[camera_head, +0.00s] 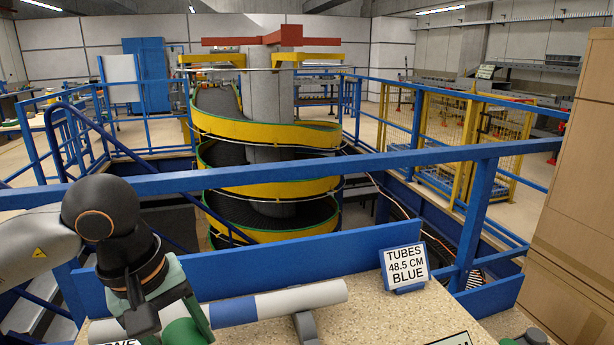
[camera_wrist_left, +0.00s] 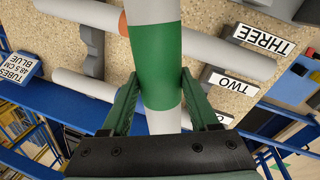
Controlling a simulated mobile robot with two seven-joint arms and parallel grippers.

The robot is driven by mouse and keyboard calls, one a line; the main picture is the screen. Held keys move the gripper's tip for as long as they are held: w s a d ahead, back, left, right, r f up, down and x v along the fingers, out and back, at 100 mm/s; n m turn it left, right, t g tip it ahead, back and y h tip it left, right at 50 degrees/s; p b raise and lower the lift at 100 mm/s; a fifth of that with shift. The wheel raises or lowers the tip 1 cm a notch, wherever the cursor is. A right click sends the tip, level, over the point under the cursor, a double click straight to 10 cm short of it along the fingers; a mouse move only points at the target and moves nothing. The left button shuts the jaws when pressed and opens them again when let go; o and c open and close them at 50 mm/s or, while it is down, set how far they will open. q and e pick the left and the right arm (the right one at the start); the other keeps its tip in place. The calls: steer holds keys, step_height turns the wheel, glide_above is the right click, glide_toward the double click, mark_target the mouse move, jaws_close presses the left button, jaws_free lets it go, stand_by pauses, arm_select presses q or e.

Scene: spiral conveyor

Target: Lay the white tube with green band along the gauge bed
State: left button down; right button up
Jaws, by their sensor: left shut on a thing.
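The white tube with green band (camera_wrist_left: 158,60) runs up the middle of the left wrist view. My left gripper (camera_wrist_left: 163,118) is shut on it, with one finger on each side near the lower edge of the green band. The tube passes above other tubes and grey supports, and its far end is out of the picture. In the head view my left gripper (camera_head: 168,318) is low at the left, above the speckled table; a green part shows beside it. I cannot tell for sure which grey supports belong to the gauge bed. My right gripper is not in view.
A white tube with a blue band (camera_head: 235,309) lies across the table (camera_head: 400,315), near a grey support (camera_head: 305,326). A sign (camera_head: 405,265) reads TUBES 48.5 CM BLUE. Labels THREE (camera_wrist_left: 263,39) and TWO (camera_wrist_left: 230,84) stand nearby. A blue railing (camera_head: 330,175) and spiral conveyor (camera_head: 265,180) lie behind.

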arm_select(q)
steer(key=shift+w+a+f+m+g, duration=0.1)
steer(key=shift+a+m+g, duration=0.05)
steer(key=shift+a+m, duration=0.8)
steer(key=shift+w+a+f+m+g, duration=0.1)
steer(key=shift+a+m+g, duration=0.05)
steer(key=shift+a+m, duration=0.8)
steer(key=shift+s, duration=0.15)
